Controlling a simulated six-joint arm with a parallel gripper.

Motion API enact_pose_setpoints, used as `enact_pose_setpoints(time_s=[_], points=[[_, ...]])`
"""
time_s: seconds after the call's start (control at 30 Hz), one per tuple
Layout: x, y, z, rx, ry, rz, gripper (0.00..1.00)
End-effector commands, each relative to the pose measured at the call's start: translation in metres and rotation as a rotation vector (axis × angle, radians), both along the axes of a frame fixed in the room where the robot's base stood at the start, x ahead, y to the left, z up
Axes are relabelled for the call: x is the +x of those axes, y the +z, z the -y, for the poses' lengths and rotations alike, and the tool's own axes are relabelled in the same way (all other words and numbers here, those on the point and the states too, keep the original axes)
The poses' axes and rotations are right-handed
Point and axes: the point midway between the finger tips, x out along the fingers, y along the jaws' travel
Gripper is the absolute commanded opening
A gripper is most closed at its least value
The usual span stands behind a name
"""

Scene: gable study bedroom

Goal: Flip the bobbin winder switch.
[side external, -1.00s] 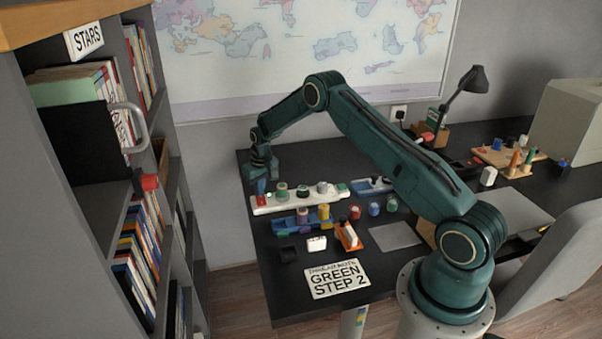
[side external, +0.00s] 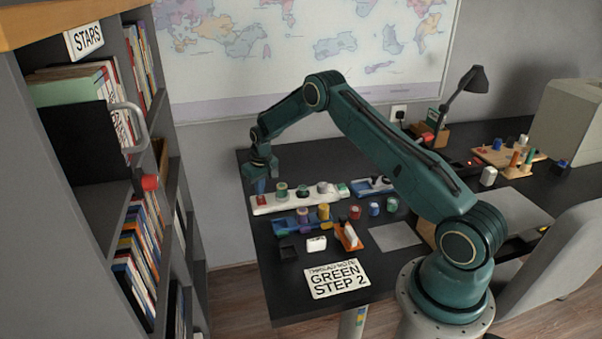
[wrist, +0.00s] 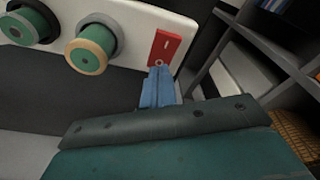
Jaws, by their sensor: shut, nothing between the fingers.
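The white bobbin winder (side external: 290,203) lies near the far left of the dark desk with spools on it. In the wrist view its white body (wrist: 145,22) carries two green spools and, at its end, a red switch (wrist: 164,48) with a pale line and a ring marked on it. In the side view a red patch (side external: 261,200) shows at the winder's left end. My gripper (side external: 260,188) is shut and empty, just above that end. In the wrist view its blue fingertips (wrist: 159,70) overlap the switch's lower edge; contact cannot be told.
A blue tray (side external: 290,226) with spools, a white block (side external: 316,244) and an orange holder (side external: 348,238) stand in front. A "GREEN STEP 2" card (side external: 337,279) lies near the desk edge. A bookshelf (side external: 170,200) stands left; a lamp (side external: 473,80) is at the back right.

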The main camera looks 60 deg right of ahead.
Motion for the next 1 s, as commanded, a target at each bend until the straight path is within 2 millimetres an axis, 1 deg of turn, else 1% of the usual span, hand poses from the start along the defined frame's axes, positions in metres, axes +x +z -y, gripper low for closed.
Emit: enact_pose_setpoints(time_s=[1.0], points=[[0.000,0.057,0.000,0.000,0.000,0.000,0.00]])
